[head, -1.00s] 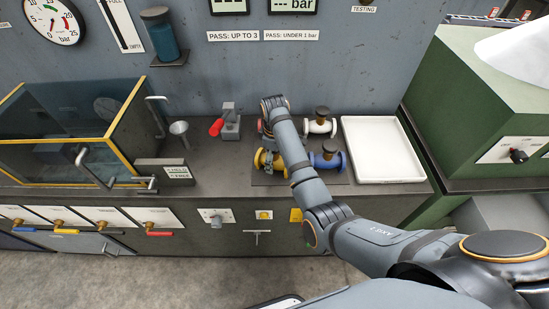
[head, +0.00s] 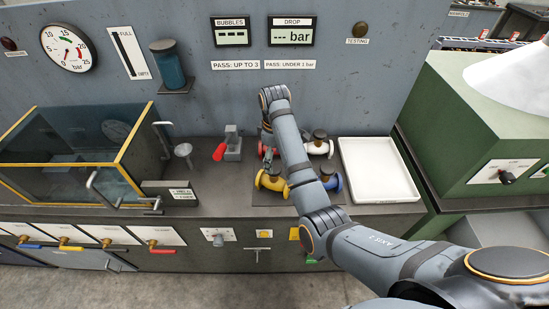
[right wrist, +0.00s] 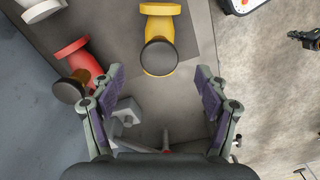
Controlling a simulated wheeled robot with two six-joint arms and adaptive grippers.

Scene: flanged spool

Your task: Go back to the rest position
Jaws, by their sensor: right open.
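My right gripper (right wrist: 158,72) is open and empty in the right wrist view, above the bench. In the head view it is mostly hidden behind my right forearm. The yellow flanged spool (head: 271,181) with a dark cap stands on a dark mat; it also shows ahead of the fingers in the right wrist view (right wrist: 159,27). A red spool (right wrist: 82,47) stands beside it, mostly hidden by my arm in the head view. A white spool (head: 317,148) and a blue spool (head: 335,181) stand to the right. My left gripper is not in view.
A white tray (head: 413,184) lies empty right of the spools. A grey clamp with a red handle (head: 221,151) stands to the left. A yellow-edged glass tank (head: 72,149) fills the bench's left. A green cabinet (head: 462,150) rises at the right.

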